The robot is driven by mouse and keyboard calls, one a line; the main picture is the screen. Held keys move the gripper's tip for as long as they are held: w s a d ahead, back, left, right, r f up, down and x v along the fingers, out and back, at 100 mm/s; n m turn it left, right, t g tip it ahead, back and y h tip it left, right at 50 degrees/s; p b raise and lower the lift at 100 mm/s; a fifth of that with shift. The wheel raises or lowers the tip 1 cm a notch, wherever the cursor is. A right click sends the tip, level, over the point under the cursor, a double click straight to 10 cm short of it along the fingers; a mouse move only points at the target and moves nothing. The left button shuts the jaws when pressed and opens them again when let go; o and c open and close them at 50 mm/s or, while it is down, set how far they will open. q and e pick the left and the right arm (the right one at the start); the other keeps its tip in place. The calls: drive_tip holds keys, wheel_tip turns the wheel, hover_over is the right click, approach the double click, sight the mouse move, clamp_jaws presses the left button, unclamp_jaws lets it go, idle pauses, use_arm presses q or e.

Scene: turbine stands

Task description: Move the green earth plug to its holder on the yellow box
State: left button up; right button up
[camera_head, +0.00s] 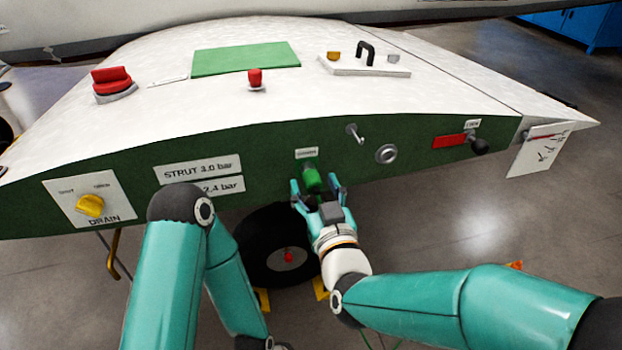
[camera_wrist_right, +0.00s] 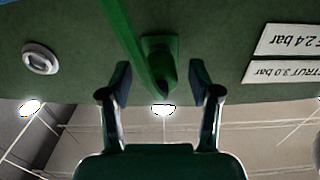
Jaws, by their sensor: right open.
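The green earth plug (camera_head: 313,181) sits in the dark green side panel under a small label. In the right wrist view the plug (camera_wrist_right: 161,72) stands out from the panel, with a green strip or cable running beside it. My right gripper (camera_head: 318,190) is open, with one finger on each side of the plug. In the wrist view the gripper (camera_wrist_right: 160,88) shows gaps between both fingers and the plug. My left arm bends down to the bottom edge, and its gripper is out of view. I cannot make out the yellow box or its holder.
The panel carries a yellow drain knob (camera_head: 90,205), a small lever (camera_head: 355,132), a round socket (camera_head: 386,154) and a black-knobbed handle (camera_head: 479,146). A wheel (camera_head: 255,243) with yellow pieces (camera_head: 320,288) stands below. Open floor lies to the right.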

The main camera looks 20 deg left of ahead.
drive_tip(key=shift+w+a, duration=0.2)
drive_tip(key=shift+w, duration=0.1)
drive_tip(key=shift+b, duration=0.4)
idle(0.5)
drive_tip(key=shift+b, duration=0.4)
clamp_jaws()
